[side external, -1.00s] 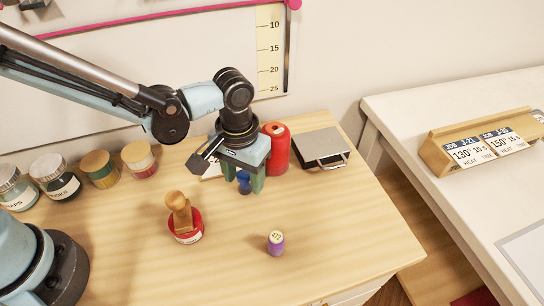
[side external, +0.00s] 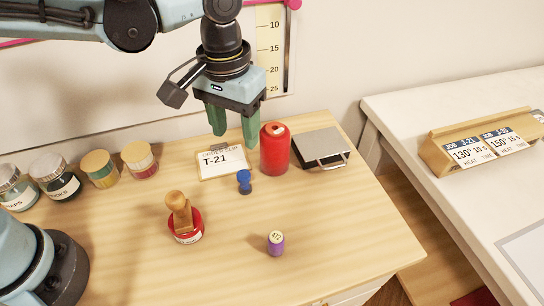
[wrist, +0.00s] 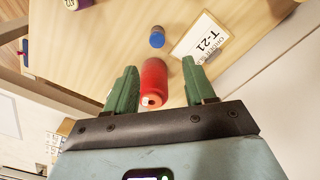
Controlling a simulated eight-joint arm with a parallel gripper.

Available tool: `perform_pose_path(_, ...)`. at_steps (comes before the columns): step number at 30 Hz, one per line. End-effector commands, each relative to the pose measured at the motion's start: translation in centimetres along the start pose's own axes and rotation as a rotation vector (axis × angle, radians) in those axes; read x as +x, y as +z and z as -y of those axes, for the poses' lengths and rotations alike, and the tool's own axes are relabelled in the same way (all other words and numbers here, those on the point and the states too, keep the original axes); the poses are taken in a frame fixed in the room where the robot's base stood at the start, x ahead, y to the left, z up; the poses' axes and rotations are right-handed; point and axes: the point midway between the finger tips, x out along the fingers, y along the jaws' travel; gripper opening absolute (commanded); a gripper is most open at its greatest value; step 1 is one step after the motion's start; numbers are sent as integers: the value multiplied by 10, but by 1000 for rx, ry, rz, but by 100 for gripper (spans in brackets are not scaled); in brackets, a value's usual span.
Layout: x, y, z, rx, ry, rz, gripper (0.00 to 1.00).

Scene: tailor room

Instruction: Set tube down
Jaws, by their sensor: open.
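My gripper (side external: 233,136) is open and empty, raised above the back of the wooden table (side external: 330,240). Its green fingers stand well apart, also in the wrist view (wrist: 160,72). A small blue piece with a rounded top (side external: 244,182) stands upright on the table, apart from the fingers and below them; it also shows in the wrist view (wrist: 157,38). A short purple tube with a pale, marked top (side external: 276,243) stands nearer the front; part of it shows in the wrist view (wrist: 77,4). A red cylinder (side external: 275,152) stands upright right of the gripper.
A T-21 order slip (side external: 222,163) lies behind the blue piece. A wooden-handled stamp sits on a red round pad (side external: 187,236) at left. Several jars (side external: 100,170) line the back left. A grey metal box (side external: 320,146) is at back right. The front middle is clear.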

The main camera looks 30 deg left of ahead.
Motion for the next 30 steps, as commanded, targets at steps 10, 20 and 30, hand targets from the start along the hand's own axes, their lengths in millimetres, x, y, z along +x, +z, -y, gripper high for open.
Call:
perform_pose_path(10,-18,10,99,-11,73,-251,54)
perform_pose_path(20,-9,37,179,-6,26,-530,54)
perform_pose_path(30,-3,45,198,3,-11,-609,54)
